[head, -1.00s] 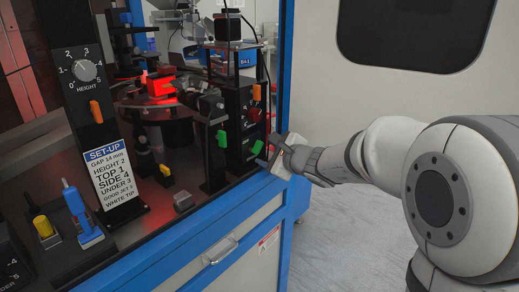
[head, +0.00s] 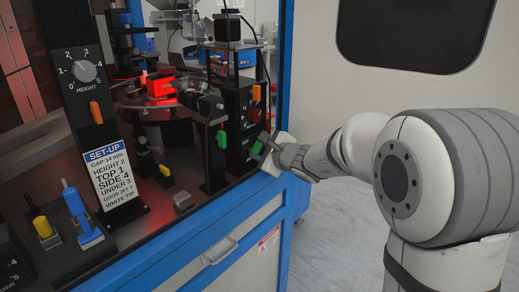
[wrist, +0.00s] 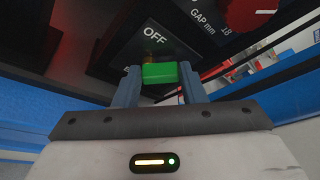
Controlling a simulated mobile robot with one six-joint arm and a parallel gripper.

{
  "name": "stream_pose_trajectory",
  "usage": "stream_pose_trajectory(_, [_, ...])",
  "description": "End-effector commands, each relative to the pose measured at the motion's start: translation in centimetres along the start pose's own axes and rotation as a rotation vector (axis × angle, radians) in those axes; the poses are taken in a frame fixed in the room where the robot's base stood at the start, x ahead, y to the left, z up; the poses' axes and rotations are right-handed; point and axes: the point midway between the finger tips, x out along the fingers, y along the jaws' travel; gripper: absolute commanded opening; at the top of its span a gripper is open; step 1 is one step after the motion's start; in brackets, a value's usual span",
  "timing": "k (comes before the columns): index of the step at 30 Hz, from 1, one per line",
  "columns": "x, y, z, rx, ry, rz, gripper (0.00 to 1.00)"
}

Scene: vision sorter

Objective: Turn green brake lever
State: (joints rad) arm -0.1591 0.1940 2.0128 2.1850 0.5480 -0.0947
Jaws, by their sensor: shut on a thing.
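A green lever (head: 257,147) sits low on the right side of a black control box (head: 238,115) in the machine. My gripper (head: 265,150) reaches it from the right at the machine's blue frame. In the wrist view the green lever (wrist: 160,73) lies between the two blue-grey fingers of my gripper (wrist: 159,77), which is shut on it. The word OFF shows on the black panel just above the lever. A second green lever (head: 222,139) stands on a black post to the left, apart from my gripper. The held lever's base is hidden.
The blue machine frame (head: 282,60) rises close by my gripper. A set-up card (head: 109,175) and a blue-handled tool (head: 80,215) are at the left. Floor at the right is clear.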

Motion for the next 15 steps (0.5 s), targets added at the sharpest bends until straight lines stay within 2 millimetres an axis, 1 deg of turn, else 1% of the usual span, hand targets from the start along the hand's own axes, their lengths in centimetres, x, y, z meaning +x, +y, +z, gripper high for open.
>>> stream_pose_trajectory(1, [-0.01, -0.06, 0.03, 0.000, 0.000, -0.001, 0.25])
stream_pose_trajectory(5, [-0.01, -0.07, 0.05, 0.000, -0.001, -0.001, 0.14])
stream_pose_trajectory(8, [-0.04, -0.24, 0.13, 0.011, -0.001, 0.003, 0.14])
stream_pose_trajectory(15, [0.01, -0.47, 0.06, 0.112, -0.001, 0.046, 0.14])
